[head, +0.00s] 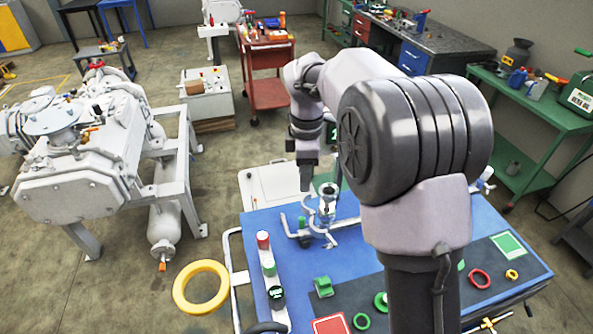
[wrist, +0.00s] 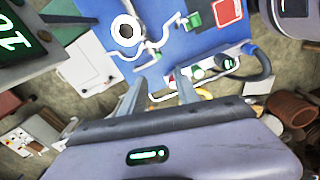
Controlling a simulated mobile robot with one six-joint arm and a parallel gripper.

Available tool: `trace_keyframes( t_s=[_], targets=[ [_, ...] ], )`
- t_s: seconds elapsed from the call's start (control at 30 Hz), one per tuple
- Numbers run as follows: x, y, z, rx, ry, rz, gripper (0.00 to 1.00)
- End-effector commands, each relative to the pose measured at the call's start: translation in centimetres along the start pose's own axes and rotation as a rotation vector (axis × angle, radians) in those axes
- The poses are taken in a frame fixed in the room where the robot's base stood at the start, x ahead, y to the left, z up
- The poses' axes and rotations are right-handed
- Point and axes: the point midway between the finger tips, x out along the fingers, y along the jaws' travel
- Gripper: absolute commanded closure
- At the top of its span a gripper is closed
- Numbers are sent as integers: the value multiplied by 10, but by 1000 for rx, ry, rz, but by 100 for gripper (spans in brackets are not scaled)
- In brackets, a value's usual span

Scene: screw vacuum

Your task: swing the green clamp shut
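A metal clamp fixture (head: 326,207) with curved silver arms stands on the blue bench top. A small green part (head: 302,222) sits at its left side and looks like the green clamp's handle. The fixture's arms look spread, but I cannot tell the clamp's exact angle. In the wrist view a white ring with a dark centre (wrist: 126,31) shows, with silver arms (wrist: 152,47) beside it. My gripper (head: 305,186) points down just above and left of the fixture, apart from it. In the wrist view its two fingers (wrist: 158,92) are apart with nothing between them.
A green block (head: 323,287) and red-, white- and green-capped items (head: 268,268) lie on the blue bench (head: 260,222). A yellow ring (head: 201,287) is at the bench's left. A dark display with green digits (wrist: 18,35) is close by in the wrist view.

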Motion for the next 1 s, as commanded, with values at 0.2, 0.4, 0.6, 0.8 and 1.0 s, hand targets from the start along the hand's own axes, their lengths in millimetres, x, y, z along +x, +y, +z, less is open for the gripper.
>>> trace_keyframes(
  t_s=[0.2,0.4,0.6,0.8,1.0],
  targets=[
    [29,10,-3,-101,-13,-25,62],
    [89,8,-2,-100,-13,-25,62],
    [147,6,-1,-98,-12,-24,62],
    [181,6,-1,-97,-12,-22,62],
    [188,6,-1,-96,-11,-20,62]
  ],
)
